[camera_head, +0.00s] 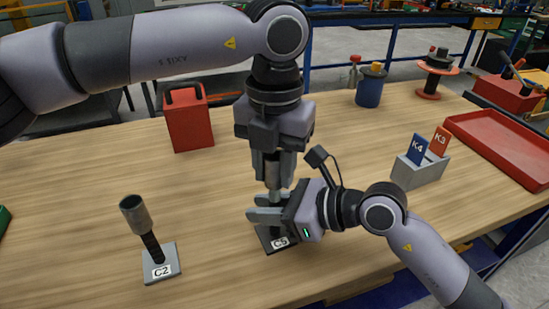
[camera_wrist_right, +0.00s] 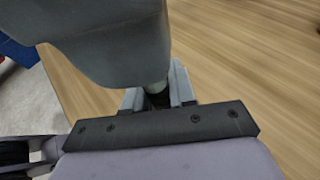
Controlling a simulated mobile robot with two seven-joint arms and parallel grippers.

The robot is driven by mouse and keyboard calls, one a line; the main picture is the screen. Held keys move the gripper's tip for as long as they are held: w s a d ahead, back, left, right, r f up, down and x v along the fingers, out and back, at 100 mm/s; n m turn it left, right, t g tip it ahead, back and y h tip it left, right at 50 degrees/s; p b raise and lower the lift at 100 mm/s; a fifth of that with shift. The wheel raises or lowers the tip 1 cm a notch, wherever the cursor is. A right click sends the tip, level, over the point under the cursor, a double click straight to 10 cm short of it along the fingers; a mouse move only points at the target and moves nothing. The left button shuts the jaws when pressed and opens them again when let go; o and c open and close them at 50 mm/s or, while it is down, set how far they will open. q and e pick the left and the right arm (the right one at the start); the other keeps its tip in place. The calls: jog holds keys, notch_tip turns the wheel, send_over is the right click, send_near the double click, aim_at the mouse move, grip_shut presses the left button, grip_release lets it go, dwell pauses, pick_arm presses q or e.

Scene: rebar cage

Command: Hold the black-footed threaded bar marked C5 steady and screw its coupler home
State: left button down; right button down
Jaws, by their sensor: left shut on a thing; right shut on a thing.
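The black-footed threaded bar marked C5 (camera_head: 272,243) stands on the wood table, its label partly hidden behind my right gripper. My left gripper (camera_head: 273,172) points down above it and is shut on the grey coupler (camera_head: 273,181) at the bar's top. In the right wrist view the coupler (camera_wrist_right: 156,86) shows just below the left gripper's body. My right gripper (camera_head: 266,207) reaches in level from the right, below the left one, and is shut on the bar. In the right wrist view its fingers (camera_wrist_right: 158,98) flank the dark bar. How far the coupler sits on the thread is hidden.
A grey-footed bar marked C2 (camera_head: 162,268) with a coupler on its tilted top stands at front left. A red box (camera_head: 188,118) and a blue pot (camera_head: 369,88) stand behind. A grey block (camera_head: 419,172) holds cards K4 and K3; a red tray (camera_head: 500,145) lies right.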

dwell(0.3)
pick_arm(q)
jog(key=shift+f, duration=0.85)
